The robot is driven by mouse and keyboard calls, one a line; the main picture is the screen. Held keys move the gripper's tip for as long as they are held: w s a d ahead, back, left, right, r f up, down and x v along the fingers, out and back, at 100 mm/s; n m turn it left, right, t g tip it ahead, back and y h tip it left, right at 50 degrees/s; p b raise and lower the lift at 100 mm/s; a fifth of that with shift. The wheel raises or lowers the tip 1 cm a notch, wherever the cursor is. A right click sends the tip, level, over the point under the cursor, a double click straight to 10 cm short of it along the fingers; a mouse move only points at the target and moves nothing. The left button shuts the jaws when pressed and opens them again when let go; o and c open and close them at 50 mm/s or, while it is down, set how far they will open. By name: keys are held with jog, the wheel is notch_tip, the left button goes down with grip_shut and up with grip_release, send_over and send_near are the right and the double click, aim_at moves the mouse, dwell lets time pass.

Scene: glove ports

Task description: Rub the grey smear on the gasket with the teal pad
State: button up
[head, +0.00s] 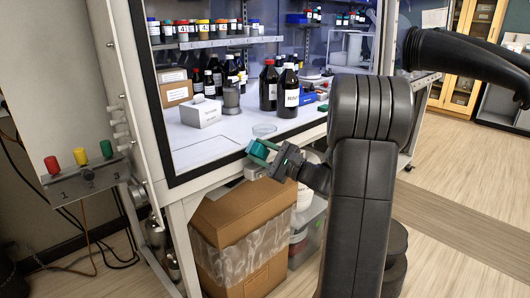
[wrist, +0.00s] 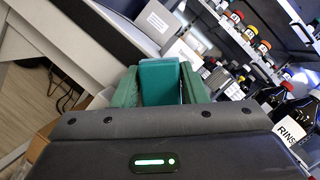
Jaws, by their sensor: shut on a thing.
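My gripper (head: 262,150) is shut on the teal pad (head: 258,149), in front of the lower edge of the cabinet opening. In the wrist view the teal pad (wrist: 160,82) stands between the two green fingers. The gasket (head: 151,100) is the black strip framing the opening, with one side upright and one along the bottom. A dark strip at the upper left of the wrist view (wrist: 98,30) looks like part of it. I cannot make out the grey smear in either view. I cannot tell whether the pad touches the gasket.
A cardboard box (head: 240,215) stands under the cabinet. A panel with coloured knobs (head: 82,175) is at the left.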

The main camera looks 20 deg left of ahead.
jog(key=shift+s+a, duration=0.35)
jog(key=shift+s, duration=0.55)
jog(key=s+d+b, duration=0.1)
jog(key=s+d, duration=0.1)
jog(key=d, duration=0.3)
jog(key=shift+d+r, duration=0.25)
jog(key=shift+d, duration=0.05)
jog(key=shift+s, duration=0.1)
jog(key=d, duration=0.1)
jog(key=s+d, duration=0.1)
jog(key=shift+d+r, duration=0.15)
jog(key=shift+d, duration=0.2)
